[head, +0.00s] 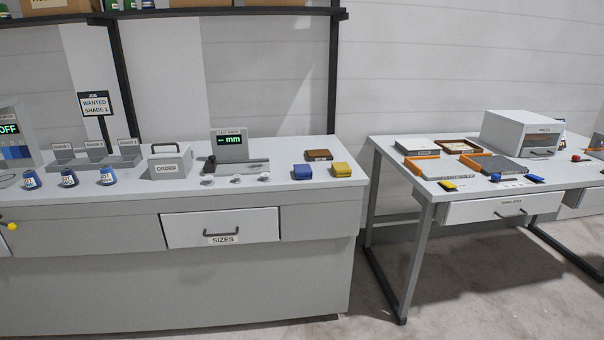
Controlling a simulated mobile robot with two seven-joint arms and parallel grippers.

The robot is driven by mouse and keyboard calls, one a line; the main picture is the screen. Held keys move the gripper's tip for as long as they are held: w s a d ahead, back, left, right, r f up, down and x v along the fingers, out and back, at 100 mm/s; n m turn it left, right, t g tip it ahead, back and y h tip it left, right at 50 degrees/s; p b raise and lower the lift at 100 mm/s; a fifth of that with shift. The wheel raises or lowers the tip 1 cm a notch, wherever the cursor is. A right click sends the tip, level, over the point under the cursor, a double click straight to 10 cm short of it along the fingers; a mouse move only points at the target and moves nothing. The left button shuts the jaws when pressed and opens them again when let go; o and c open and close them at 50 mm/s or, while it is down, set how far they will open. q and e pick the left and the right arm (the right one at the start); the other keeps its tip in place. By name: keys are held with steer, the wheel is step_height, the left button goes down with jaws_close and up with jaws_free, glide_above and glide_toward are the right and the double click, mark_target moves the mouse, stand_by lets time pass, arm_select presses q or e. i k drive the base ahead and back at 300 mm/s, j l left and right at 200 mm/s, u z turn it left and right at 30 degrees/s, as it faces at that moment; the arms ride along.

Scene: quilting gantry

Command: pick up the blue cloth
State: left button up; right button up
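A small blue folded block that looks like the blue cloth (302,172) lies on the left bench (250,202), near its right end. A similar yellow block (342,169) lies just right of it, with a narrow gap between them. Smaller blue pieces lie on the right table; one blue piece (496,177) is by its front edge, and I cannot tell what it is. Neither of my grippers is in view.
The SIZES drawer (222,227) is shut. Floor shows between bench and right table (446,195).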

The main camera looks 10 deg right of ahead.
mark_target(301, 171)
steer(key=i+l+u, duration=0.35)
steer(key=i, duration=0.2)
steer(key=i+l+u, duration=0.35)
steer(key=i+l, duration=0.15)
